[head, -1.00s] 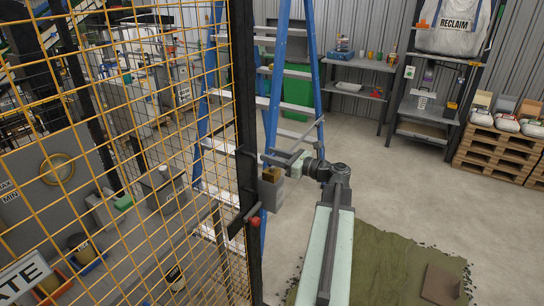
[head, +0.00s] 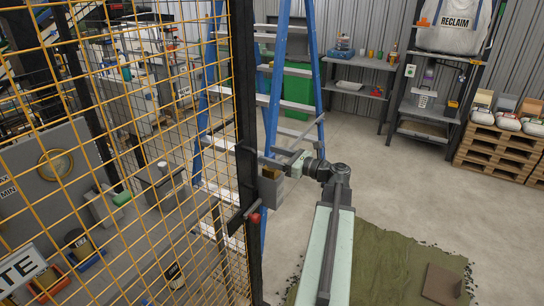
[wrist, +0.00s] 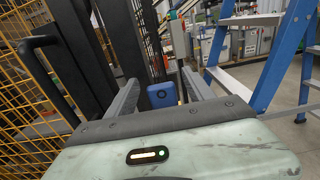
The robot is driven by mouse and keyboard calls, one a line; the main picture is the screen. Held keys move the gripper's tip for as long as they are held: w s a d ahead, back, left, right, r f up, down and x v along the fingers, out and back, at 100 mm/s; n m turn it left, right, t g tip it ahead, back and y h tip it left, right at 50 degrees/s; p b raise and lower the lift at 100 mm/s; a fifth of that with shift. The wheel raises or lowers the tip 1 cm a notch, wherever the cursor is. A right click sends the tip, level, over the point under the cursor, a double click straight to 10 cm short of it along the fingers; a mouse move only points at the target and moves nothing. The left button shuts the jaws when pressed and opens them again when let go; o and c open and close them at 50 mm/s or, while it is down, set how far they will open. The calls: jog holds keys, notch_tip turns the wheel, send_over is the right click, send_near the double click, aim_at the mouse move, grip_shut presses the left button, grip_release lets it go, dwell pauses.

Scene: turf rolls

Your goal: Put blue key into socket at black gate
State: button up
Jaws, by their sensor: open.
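In the wrist view a blue block (wrist: 162,95) with a dark round mark on its face, likely the blue key, sits between the two grey fingers of my gripper (wrist: 160,79). A gap shows on each side, so the gripper is open around it and not gripping it. In the head view my gripper (head: 277,161) is beside the black gate post (head: 244,100), just above a grey box (head: 270,190) on that post. The blue block is not clearly visible there. I cannot tell whether it is seated in a socket.
Yellow mesh (head: 150,110) fills the left side. A red knob (head: 254,218) sits low on the post. A blue stepladder (head: 275,80) stands close behind my gripper. A green mat (head: 395,265) lies on the floor at right. Open floor (head: 400,185) lies beyond it.

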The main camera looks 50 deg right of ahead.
jog(key=v, duration=0.7)
jog(key=shift+s, duration=0.4)
jog(key=shift+d, duration=0.1)
